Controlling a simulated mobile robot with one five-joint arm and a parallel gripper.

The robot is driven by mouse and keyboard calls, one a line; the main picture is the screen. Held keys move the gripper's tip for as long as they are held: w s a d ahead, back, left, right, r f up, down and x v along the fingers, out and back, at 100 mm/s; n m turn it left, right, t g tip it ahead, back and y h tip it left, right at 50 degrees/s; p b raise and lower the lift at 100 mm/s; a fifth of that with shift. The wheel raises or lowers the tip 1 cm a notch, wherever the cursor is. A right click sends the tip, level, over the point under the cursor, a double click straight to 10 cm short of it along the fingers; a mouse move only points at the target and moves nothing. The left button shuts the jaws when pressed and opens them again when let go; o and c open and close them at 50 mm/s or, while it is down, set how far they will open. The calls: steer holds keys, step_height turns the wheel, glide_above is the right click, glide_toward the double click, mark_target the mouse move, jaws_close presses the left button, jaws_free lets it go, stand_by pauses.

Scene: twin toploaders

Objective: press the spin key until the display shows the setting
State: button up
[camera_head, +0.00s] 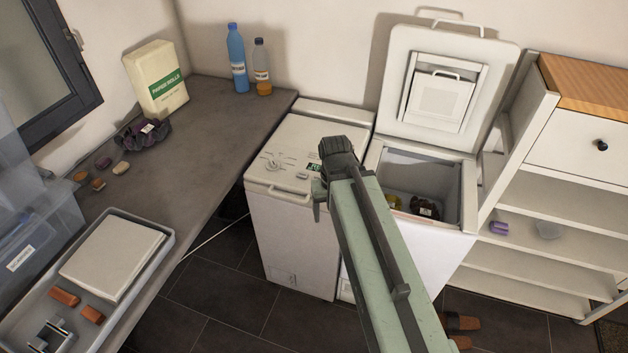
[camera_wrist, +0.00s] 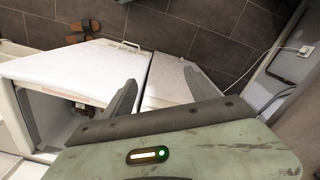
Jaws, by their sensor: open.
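The closed white toploader (camera_head: 288,222) stands left of the open one. I cannot tell which key is the spin key. My gripper (camera_wrist: 160,72) is open and empty in the wrist view, its two dark fingers spread above the machine tops. I see no contact with a key.
The open toploader (camera_head: 456,205) has its lid (camera_head: 440,90) raised and items inside. A dark counter (camera_head: 215,120) runs along the left, with bottles (camera_head: 236,58) at its far end. White shelves (camera_head: 540,235) stand right. Brown slippers (camera_wrist: 82,30) lie on the tiled floor.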

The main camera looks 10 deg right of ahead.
stand_by(0.4)
jaws_close()
stand_by(1.6)
